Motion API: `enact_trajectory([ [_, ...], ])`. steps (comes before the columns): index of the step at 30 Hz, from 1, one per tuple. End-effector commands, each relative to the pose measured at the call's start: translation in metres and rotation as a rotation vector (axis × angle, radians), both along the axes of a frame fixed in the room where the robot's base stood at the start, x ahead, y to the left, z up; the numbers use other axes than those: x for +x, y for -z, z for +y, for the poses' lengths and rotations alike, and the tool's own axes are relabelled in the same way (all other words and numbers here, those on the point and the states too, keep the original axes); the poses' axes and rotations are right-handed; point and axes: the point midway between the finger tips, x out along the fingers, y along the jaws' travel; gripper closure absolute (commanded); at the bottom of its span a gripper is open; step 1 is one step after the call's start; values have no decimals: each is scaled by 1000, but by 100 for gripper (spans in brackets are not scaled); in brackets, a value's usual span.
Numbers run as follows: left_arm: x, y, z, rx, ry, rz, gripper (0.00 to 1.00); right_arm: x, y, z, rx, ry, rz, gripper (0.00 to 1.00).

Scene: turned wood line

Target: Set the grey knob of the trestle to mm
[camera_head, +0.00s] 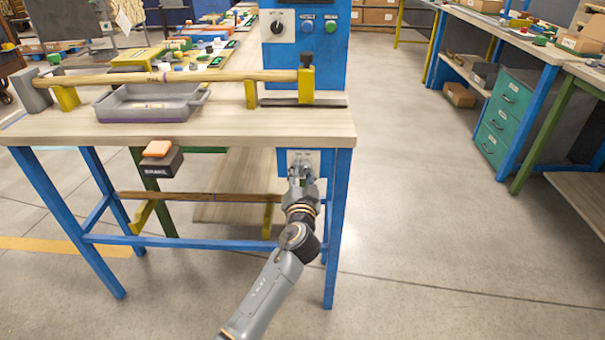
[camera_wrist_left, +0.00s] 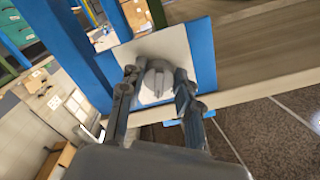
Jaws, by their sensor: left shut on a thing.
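The grey knob (camera_wrist_left: 157,77) sits on a white plate (camera_wrist_left: 178,42) on a blue panel, seen in the left wrist view. My left gripper (camera_wrist_left: 156,84) has one finger on each side of the knob and is shut on it. In the head view the left gripper (camera_head: 302,172) reaches the white plate (camera_head: 312,157) under the tabletop of the blue-legged trestle (camera_head: 240,127). There the gripper mostly hides the knob. The marks on the plate are too small to read, so I cannot tell the setting. My right gripper is not in view.
A black knob (camera_head: 278,27) and blue and green buttons (camera_head: 307,26) are on the upper blue panel. A grey tray (camera_head: 150,113) and a long wooden rod (camera_head: 190,76) are on the top. A dark box labelled BRAKE (camera_head: 164,163) hangs at the front. Floor at right is clear.

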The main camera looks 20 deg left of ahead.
Motion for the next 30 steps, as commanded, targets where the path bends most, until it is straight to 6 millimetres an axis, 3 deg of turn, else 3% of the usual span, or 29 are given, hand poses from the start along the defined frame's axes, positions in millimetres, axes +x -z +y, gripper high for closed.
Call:
enact_trajectory([
  [13,0,1,0,13,0,5,99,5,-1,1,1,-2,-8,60],
  [14,0,1,0,13,0,5,63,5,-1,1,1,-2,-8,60],
  [17,0,1,0,12,0,5,44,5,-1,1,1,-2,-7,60],
  [26,-1,0,0,12,0,3,44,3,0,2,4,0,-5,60],
  [30,-10,1,-4,9,2,4,44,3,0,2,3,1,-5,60],
])
